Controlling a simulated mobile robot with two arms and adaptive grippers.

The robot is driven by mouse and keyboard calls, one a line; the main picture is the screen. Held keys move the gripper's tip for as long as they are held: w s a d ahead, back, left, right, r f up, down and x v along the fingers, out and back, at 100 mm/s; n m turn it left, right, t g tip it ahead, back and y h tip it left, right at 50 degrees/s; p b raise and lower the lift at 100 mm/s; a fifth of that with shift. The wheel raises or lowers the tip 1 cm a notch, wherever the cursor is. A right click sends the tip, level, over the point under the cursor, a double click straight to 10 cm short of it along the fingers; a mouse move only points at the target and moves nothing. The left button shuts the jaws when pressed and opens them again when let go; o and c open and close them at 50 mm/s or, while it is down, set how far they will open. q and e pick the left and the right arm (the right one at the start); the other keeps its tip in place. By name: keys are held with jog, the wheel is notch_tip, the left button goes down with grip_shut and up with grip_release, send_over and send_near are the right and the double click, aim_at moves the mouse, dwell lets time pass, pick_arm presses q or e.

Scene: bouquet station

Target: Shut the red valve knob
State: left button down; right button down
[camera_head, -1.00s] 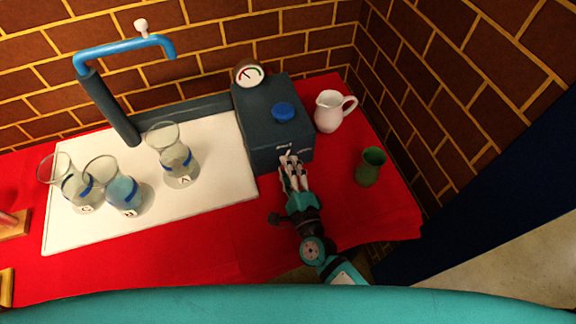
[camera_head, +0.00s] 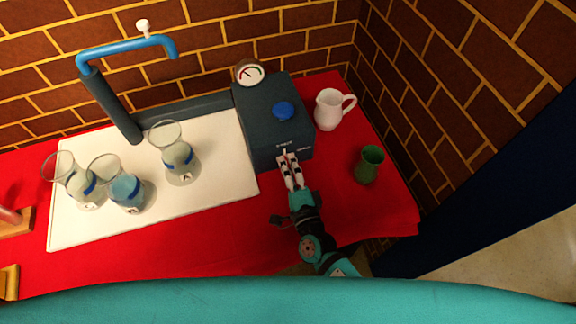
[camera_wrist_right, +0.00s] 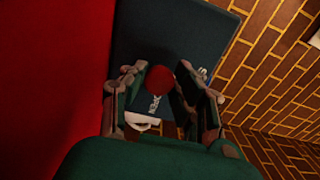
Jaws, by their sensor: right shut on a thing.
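The red valve knob (camera_wrist_right: 159,80) shows in the right wrist view as a round red shape against the dark box, between my fingers. My right gripper (camera_wrist_right: 160,86) is shut on it. In the head view my right gripper (camera_head: 289,158) is at the front face of the dark blue-grey box (camera_head: 258,112), and its fingers hide the knob there. Small white lettering shows on the box face around the fingertips. My left gripper is in neither view.
The box carries a blue cap (camera_head: 284,111) and a round gauge (camera_head: 249,73). A white pitcher (camera_head: 329,110) and a green cup (camera_head: 369,165) stand to its right. Several glass vessels stand on a white board (camera_head: 215,185) at left, near a blue tap (camera_head: 130,46).

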jog(key=c, duration=1)
grip_release()
jog(key=v, duration=1.2)
jog(key=shift+s, duration=0.1)
